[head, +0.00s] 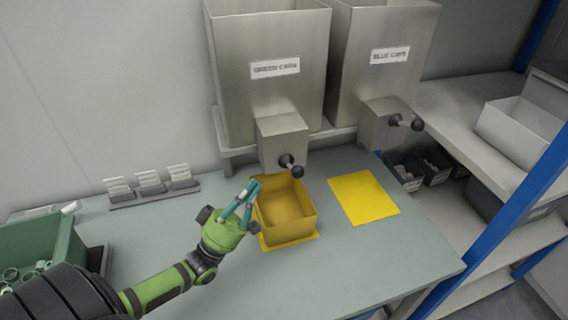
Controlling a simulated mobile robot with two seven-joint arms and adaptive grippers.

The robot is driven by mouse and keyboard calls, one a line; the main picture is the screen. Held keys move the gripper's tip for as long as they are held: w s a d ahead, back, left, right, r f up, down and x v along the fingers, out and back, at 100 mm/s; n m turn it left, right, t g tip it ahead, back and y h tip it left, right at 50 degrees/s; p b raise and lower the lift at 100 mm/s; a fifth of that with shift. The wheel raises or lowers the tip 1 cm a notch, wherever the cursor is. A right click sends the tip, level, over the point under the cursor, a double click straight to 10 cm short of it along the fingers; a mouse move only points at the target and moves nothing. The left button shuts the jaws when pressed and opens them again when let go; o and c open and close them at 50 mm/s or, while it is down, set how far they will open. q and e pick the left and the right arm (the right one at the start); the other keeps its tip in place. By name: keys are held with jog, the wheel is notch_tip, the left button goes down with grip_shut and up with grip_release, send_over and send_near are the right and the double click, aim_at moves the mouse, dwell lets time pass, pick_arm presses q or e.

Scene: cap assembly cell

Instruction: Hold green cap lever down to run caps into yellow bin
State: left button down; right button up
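The yellow bin (288,229) stands upright on a yellow mat (274,247) on the bench, below the green-cap hopper's spout (283,137). The part of its inside that shows looks empty. The green cap lever (291,163), with a dark ball knob, sticks out from the front of that spout, above the bin's back edge. My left gripper (255,184) has its teal fingers drawn together at the tips, beside the bin's back left corner and left of and below the lever. I cannot tell whether it touches the bin. My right gripper is not in view.
The blue-cap hopper (380,65) with its own lever (406,122) stands to the right, above an empty yellow mat (362,197). A green crate (45,250) of rings sits at the left. A card rack (152,193) stands at the back. The bench's front right is clear.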

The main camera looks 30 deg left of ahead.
aim_at(293, 168)
pick_arm(q)
jog(key=p+x, duration=0.5)
jog(key=x, duration=0.5)
jog(key=f, duration=0.2)
jog(key=d+f, duration=0.1)
jog(key=f, duration=0.1)
jog(key=shift+d+p, duration=0.2)
jog(key=shift+p, duration=0.1)
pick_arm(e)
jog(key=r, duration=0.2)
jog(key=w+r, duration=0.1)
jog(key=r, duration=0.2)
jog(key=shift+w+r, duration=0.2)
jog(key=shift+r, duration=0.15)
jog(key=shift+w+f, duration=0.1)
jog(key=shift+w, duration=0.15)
pick_arm(q)
notch_tip(293, 168, down, 7)
jog(key=m+g+h+b, duration=1.4)
jog(key=m+g+b, duration=0.5)
jog(key=m, duration=0.6)
jog(key=shift+s+d+b, duration=0.45)
jog(key=shift+b, duration=0.6)
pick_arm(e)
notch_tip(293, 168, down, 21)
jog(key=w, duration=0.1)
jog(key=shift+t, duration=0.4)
